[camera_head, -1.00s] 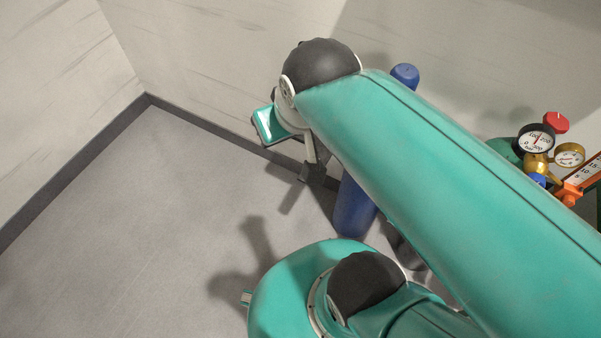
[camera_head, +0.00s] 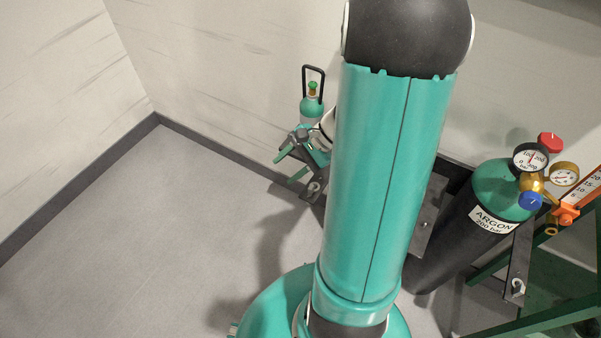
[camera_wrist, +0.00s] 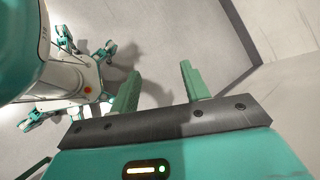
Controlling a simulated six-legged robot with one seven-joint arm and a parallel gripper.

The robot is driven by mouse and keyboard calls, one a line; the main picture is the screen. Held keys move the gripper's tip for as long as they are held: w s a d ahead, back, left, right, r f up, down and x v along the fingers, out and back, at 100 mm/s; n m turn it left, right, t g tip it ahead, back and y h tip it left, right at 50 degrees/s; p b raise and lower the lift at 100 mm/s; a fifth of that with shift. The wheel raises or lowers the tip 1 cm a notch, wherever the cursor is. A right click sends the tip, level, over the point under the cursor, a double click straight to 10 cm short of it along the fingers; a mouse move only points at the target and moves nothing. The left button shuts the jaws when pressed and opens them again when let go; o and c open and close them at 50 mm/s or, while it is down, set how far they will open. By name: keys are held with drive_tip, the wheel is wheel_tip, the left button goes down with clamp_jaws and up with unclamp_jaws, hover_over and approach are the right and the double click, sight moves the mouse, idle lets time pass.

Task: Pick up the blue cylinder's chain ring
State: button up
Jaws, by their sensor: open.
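The blue cylinder does not show in either view now; my arm covers much of the middle of the head view. A small pale metal ring or hook (camera_head: 315,187) shows at the end of a dark bracket left of my arm. I cannot tell whether it is the blue cylinder's chain ring. My gripper (camera_head: 286,166) is open beside that bracket, its green fingers pointing left and down. In the wrist view my gripper (camera_wrist: 160,86) has its two fingers apart, with only bare floor showing between them.
A black argon cylinder (camera_head: 456,243) with green shoulder and gauges (camera_head: 531,157) stands right of my arm. Another dark bracket (camera_head: 518,262) carries a similar ring. A small green bottle (camera_head: 312,109) with a black handle is near the wall. Floor (camera_head: 150,235) at left is clear.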

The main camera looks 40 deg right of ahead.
drive_tip(key=s+d+f+m+t, duration=0.2)
drive_tip(key=d+f+m+t, duration=0.2)
drive_tip(key=d+f+m, duration=0.4)
drive_tip(key=m+t+h, duration=0.3)
drive_tip(key=m+t, duration=0.2)
drive_tip(key=m, duration=0.2)
approach(311, 187)
drive_tip(key=x, duration=0.6)
drive_tip(key=shift+w+d, duration=0.15)
drive_tip(key=shift+w, duration=0.15)
drive_tip(key=shift+a+x, duration=0.1)
drive_tip(key=shift+x, duration=1.25)
drive_tip(key=shift+a+x, duration=0.15)
drive_tip(key=shift+x, duration=1.25)
drive_tip(key=shift+s+f, duration=0.15)
clamp_jaws()
